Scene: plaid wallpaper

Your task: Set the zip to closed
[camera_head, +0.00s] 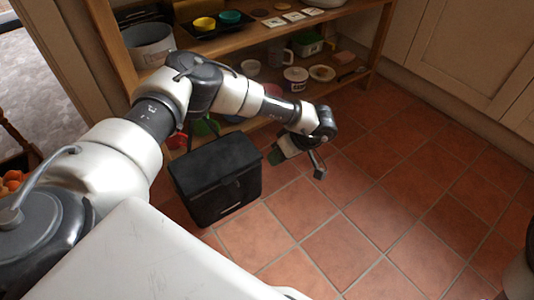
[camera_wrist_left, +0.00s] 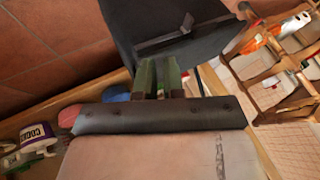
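A black box-shaped bag (camera_head: 215,172) stands upright on the tiled floor in front of the wooden shelf. Its dark top looks flat, and I cannot make out the zip or its slider. In the left wrist view, a large dark surface that looks like the bag (camera_wrist_left: 170,15) fills the top, with a dark strip across it. My left gripper (camera_head: 292,158) is to the right of the bag in the head view, apparently apart from it. In the wrist view its green fingers (camera_wrist_left: 158,70) are close together, with nothing clearly held. My right gripper is out of view.
The wooden shelf (camera_head: 240,40) behind holds bowls, cups and a grey pot (camera_head: 150,45). More items sit on its lower level, close behind the bag. A white surface (camera_head: 140,260) fills the lower left. Open tiled floor (camera_head: 390,200) lies to the right, before cream cabinets (camera_head: 480,50).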

